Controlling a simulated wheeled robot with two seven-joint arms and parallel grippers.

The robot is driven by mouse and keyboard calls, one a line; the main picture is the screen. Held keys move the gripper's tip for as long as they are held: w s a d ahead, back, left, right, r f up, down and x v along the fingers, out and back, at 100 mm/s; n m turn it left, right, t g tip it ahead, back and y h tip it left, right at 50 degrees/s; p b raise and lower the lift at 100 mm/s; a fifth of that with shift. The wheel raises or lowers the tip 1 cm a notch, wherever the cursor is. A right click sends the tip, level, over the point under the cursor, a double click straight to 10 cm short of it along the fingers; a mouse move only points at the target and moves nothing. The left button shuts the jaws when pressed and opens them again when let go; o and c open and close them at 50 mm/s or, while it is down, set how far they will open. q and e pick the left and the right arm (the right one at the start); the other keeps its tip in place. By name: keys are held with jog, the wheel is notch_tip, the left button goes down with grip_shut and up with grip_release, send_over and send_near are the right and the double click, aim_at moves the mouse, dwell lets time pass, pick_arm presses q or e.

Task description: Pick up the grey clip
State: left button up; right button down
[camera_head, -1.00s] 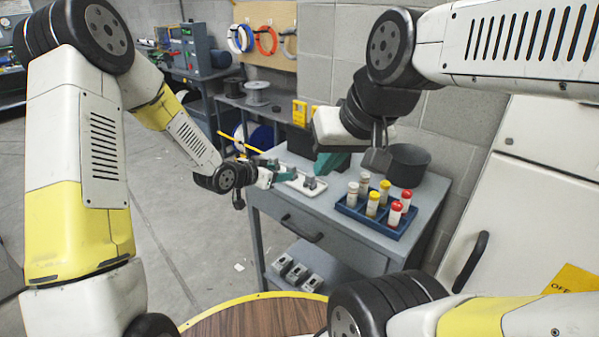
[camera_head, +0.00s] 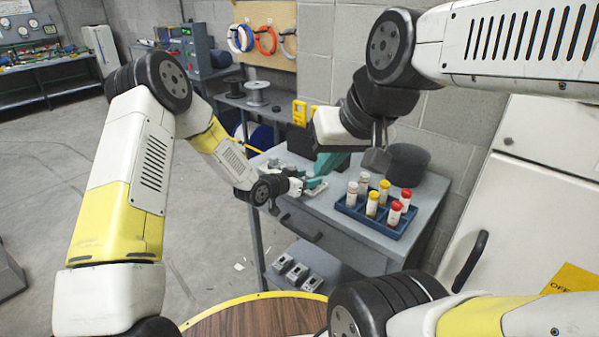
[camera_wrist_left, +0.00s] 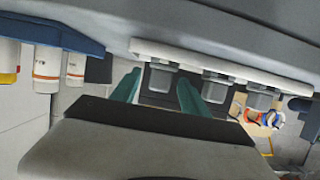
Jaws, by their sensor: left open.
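Several grey clips stand in a row on a white tray (camera_wrist_left: 230,67) in the left wrist view, which appears turned over. One grey clip (camera_wrist_left: 160,79) shows between the teal fingers of my left gripper (camera_wrist_left: 158,84), which is open; I cannot tell whether they touch it. Other clips (camera_wrist_left: 215,88) stand to the right. In the head view my left gripper (camera_head: 314,184) is at the tray (camera_head: 319,191) on the grey workbench and hides most of it. My right gripper (camera_head: 328,162) hangs above the bench behind it; its finger gap is not clear.
A blue rack (camera_head: 378,222) with several capped bottles stands right of the tray. A dark round container (camera_head: 408,165) is behind it. Grey boxes (camera_head: 298,274) lie on the lower shelf (camera_head: 345,277). A white cabinet (camera_head: 510,190) stands at right.

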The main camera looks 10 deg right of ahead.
pick_arm(q)
jog(key=shift+c, duration=0.4)
grip_shut()
jog(key=shift+r, duration=0.1)
